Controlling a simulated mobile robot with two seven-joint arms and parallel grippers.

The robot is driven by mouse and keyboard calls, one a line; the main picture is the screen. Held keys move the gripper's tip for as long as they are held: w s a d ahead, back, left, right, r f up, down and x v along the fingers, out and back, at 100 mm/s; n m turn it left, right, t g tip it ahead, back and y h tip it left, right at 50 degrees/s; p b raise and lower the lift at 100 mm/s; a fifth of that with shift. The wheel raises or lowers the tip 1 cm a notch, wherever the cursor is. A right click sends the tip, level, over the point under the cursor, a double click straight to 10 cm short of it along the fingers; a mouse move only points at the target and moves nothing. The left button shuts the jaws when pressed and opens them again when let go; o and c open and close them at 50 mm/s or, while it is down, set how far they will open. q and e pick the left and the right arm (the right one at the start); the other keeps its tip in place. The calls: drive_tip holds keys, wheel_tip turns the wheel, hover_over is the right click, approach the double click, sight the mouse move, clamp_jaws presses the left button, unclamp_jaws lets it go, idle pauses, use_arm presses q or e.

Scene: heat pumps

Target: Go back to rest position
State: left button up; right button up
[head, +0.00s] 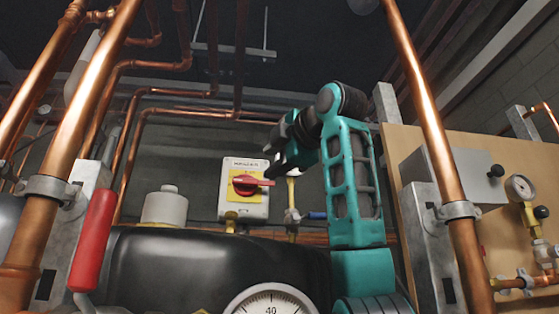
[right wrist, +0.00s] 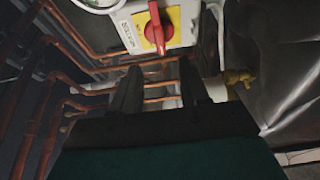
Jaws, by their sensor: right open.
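My right arm is teal and black and rises from the bottom right of the head view, bending left at the top. Its right gripper (head: 272,158) is by the upper right corner of a grey switch box (head: 232,208) with a yellow plate and a red rotary handle (head: 246,185). In the right wrist view the two dark fingers (right wrist: 163,85) are apart with nothing between them. The red handle (right wrist: 154,27) lies beyond the fingertips there, apart from them. The handle points right in the head view. My left gripper is not in view.
Copper pipes (head: 430,100) stand left and right in front. A red lever handle (head: 93,240) is at the left. A black tank (head: 190,265) with a dial gauge (head: 270,302) fills the lower middle. A wooden panel (head: 455,150) with a gauge and valves is at the right.

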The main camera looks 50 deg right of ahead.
drive_tip(key=shift+v, duration=1)
